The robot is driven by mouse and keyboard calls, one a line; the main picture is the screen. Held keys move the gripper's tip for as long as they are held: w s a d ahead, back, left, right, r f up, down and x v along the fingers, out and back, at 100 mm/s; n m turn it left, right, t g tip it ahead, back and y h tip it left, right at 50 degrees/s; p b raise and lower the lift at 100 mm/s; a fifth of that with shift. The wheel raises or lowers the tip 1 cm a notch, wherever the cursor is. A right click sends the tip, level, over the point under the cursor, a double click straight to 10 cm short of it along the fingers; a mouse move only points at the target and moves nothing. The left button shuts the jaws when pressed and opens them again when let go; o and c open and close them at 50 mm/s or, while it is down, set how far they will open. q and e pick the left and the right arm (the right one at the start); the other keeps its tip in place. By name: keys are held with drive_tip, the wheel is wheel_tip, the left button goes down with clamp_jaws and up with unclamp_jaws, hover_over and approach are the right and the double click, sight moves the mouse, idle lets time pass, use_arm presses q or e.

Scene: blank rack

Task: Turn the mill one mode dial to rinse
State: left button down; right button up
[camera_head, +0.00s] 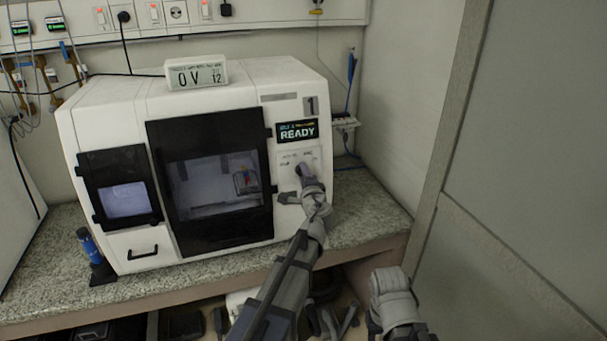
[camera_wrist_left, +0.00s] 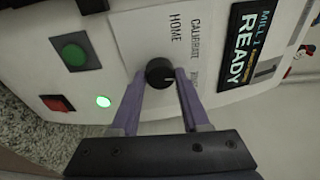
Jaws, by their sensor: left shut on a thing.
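The mill one (camera_head: 110,120) is a white machine on the counter, with a "1" label and a screen (camera_head: 297,130) reading READY. Its mode dial (camera_wrist_left: 159,73) is a small round black knob on a white label plate. CALIBRATE and HOME are readable beside it; another word is partly hidden by a finger. A pale mark shows on the knob, but I cannot tell exactly where it points. My left gripper (camera_wrist_left: 160,78) is shut on the dial, one purple finger on each side.
A small display box (camera_head: 196,75) sits on top of the machine. A wall panel (camera_head: 520,130) bounds the right.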

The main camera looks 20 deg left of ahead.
use_arm(q)
drive_tip(key=shift+m, duration=0.9)
drive_tip(key=shift+c, duration=2)
unclamp_jaws()
drive_tip(key=p+v, duration=0.1)
drive_tip(key=v, duration=0.6)
drive_tip(key=shift+s+d, duration=0.15)
drive_tip(key=shift+s, duration=0.2)
